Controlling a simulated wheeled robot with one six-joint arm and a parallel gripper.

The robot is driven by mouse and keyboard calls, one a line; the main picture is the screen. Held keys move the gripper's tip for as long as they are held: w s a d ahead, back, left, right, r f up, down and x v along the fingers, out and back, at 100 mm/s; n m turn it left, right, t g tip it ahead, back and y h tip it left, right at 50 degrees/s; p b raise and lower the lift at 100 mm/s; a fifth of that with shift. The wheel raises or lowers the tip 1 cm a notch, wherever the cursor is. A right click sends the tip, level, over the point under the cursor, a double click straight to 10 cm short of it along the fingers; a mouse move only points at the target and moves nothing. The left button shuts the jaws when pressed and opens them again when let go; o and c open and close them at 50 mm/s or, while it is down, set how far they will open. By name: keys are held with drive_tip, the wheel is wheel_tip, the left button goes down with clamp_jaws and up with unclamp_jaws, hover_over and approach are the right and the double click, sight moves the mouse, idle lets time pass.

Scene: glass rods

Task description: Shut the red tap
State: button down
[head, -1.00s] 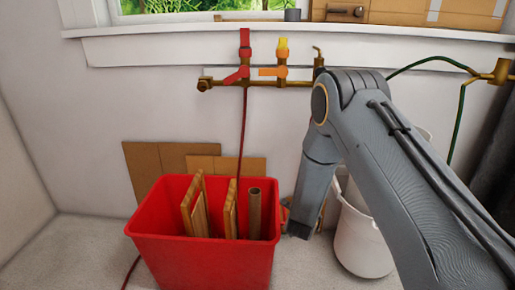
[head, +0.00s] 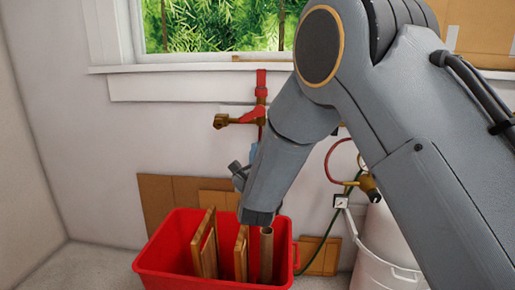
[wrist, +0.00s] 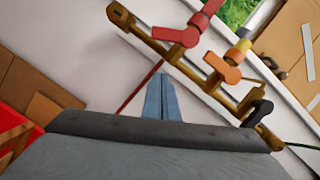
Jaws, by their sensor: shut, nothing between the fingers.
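The red tap (head: 246,117) sits on a brass manifold under the window sill, with a red collar above it and a red hose below. Its lever points left, along the brass pipe and across the upright collar. In the wrist view, the red lever (wrist: 178,36) shows at upper middle. My gripper (head: 255,148) is just below the tap in the head view, partly hidden by my arm. In the wrist view, the pale blue fingers of my gripper (wrist: 160,78) are together and empty, pointing at the wall below the pipe, apart from the lever.
An orange tap (wrist: 223,68) and a black-levered tap (wrist: 257,109) sit farther right on the same brass manifold (wrist: 160,45). A red bin (head: 170,255) with wooden pieces stands below. A white bucket (head: 385,245) is at right. The wall left of the tap is clear.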

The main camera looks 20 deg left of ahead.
sight(250, 116)
drive_tip(key=w+a+r, duration=0.4)
drive_tip(key=w+r, duration=0.1)
drive_tip(key=w, duration=0.1)
drive_tip(key=shift+w+a, duration=0.2)
drive_tip(key=shift+w, duration=0.1)
drive_tip(key=shift+w+d+b, duration=0.1)
drive_tip(key=shift+b, duration=0.3)
drive_tip(key=shift+m, duration=0.3)
